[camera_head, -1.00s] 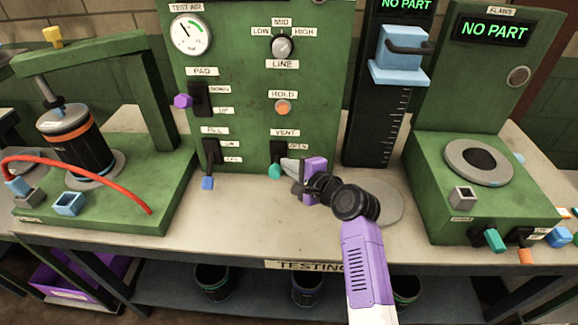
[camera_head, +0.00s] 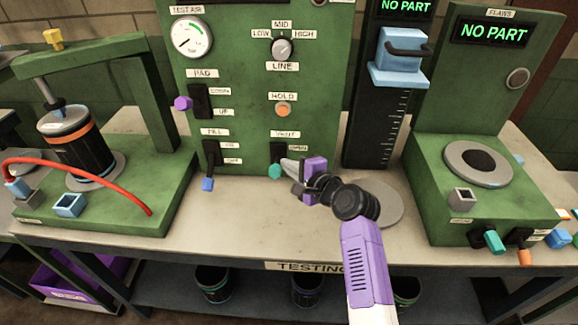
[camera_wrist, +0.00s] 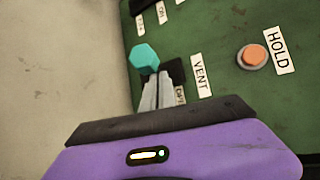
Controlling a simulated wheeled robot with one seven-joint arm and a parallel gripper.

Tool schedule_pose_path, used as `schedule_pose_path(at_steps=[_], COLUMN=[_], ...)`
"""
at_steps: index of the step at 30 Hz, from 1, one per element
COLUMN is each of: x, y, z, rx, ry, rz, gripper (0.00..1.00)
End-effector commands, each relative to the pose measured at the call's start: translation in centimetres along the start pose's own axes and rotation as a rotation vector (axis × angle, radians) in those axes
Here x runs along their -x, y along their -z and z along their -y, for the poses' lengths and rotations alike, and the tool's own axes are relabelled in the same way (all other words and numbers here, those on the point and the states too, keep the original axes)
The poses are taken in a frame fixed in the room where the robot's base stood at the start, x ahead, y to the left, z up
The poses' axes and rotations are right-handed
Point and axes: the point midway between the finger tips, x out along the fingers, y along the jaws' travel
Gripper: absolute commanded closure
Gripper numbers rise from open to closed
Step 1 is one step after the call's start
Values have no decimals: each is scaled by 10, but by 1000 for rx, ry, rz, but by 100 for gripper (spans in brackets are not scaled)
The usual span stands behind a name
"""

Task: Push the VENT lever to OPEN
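The VENT lever has a teal knob (camera_head: 275,171) that hangs low at the foot of the green panel, under the VENT label (camera_head: 286,134). The knob also shows in the wrist view (camera_wrist: 145,57). My gripper (camera_head: 288,165) is at the lever's right side, with its grey fingers close together. In the wrist view the fingertips (camera_wrist: 154,82) are right at the knob, touching or nearly touching it; the knob is beyond them, not between them. The OPEN label (camera_head: 298,148) sits beside the lever, partly blurred. My fingers hide part of the lever in the wrist view.
The orange HOLD button (camera_head: 283,108) is above the lever. The FILL lever with a blue knob (camera_head: 207,183) is to the left, and the purple PAD knob (camera_head: 183,103) higher up. The TEST AIR gauge (camera_head: 191,37) is at the top. The tabletop (camera_head: 245,215) in front is clear.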

Motion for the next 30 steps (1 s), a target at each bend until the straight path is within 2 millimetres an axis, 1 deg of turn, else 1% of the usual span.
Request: schedule_pose_path(at_steps=[1,11,21,30], x=[-2,-2,3,3], y=[-5,-5,-9,-11], z=[1,2,15,16], rx=[2,2,2,2], ry=[-1,-2,-2,-1], rz=[7,8,10,12], gripper=[100,100,100,100])
